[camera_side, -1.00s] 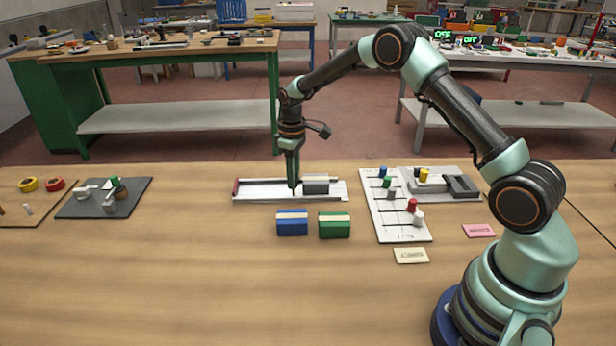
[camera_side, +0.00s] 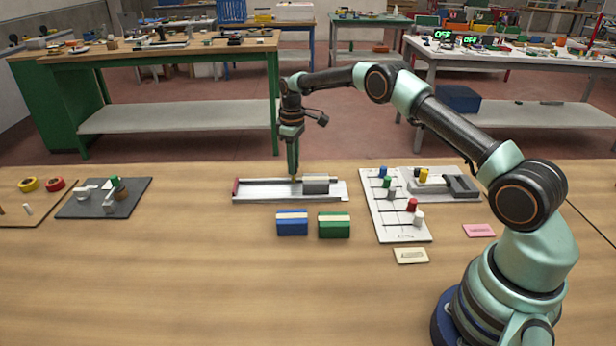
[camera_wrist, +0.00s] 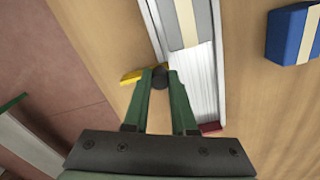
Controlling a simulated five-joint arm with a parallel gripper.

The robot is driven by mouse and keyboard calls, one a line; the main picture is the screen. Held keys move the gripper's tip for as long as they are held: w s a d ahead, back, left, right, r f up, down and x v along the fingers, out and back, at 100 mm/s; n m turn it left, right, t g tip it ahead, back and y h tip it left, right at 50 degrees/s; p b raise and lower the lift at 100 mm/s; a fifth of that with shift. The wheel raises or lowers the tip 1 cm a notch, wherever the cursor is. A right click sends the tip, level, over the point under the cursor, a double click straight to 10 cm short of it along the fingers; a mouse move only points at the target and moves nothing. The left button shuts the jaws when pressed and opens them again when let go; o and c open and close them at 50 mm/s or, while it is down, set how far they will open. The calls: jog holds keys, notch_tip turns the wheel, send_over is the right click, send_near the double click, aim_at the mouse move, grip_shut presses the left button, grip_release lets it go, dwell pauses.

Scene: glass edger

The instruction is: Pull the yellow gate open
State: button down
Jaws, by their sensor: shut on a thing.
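The yellow gate (camera_wrist: 131,77) shows in the wrist view as a small yellow piece sticking out beside the silver track (camera_wrist: 201,75). A dark round knob (camera_wrist: 160,77) is next to it, between my fingertips. My gripper (camera_wrist: 159,80) is shut on this knob. In the side view my gripper (camera_side: 293,174) points down at the back edge of the track (camera_side: 262,197), and a bit of yellow (camera_side: 294,179) shows at its tips. The fingers hide part of the gate, so I cannot see its hinge.
A grey block (camera_side: 316,184) sits on the track, and a red end piece (camera_side: 236,187) is at its left. A blue block (camera_side: 292,223) and a green block (camera_side: 334,225) stand in front. A peg board (camera_side: 398,226) is to the right.

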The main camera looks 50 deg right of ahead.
jog(key=shift+w+d, duration=0.1)
jog(key=shift+w, duration=0.1)
jog(key=c, duration=0.7)
grip_release()
jog(key=shift+s, duration=0.1)
jog(key=shift+r, duration=0.1)
notch_tip(320, 180, up, 12)
